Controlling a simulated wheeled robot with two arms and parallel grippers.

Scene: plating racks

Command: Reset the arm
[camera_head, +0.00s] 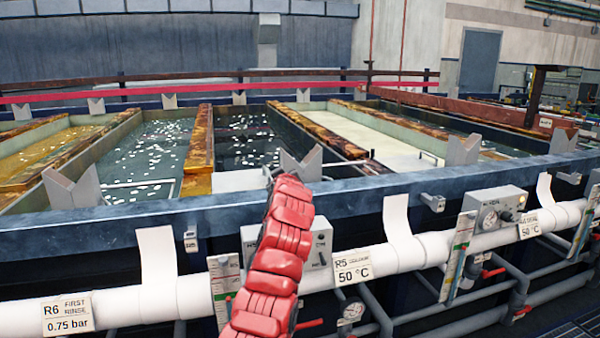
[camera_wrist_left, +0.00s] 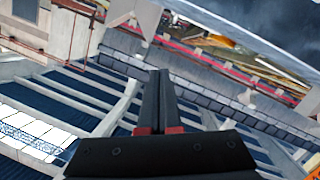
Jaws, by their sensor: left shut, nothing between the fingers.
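My left gripper (camera_wrist_left: 160,75) shows in the left wrist view. Its two dark fingers are together, shut with nothing between them, and point away over the blurred hall. In the head view a red padded arm of mine rises from the bottom middle to the front rim of the tanks. The left gripper's fingers cannot be made out there. My right gripper is in neither view.
The tanks' blue front rim (camera_head: 400,190) crosses the head view. A white pipe (camera_head: 350,268) with labels and gauges runs below it. A grey V-shaped support (camera_head: 300,165) stands by the arm's tip. Tanks of liquid (camera_head: 150,158) lie behind.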

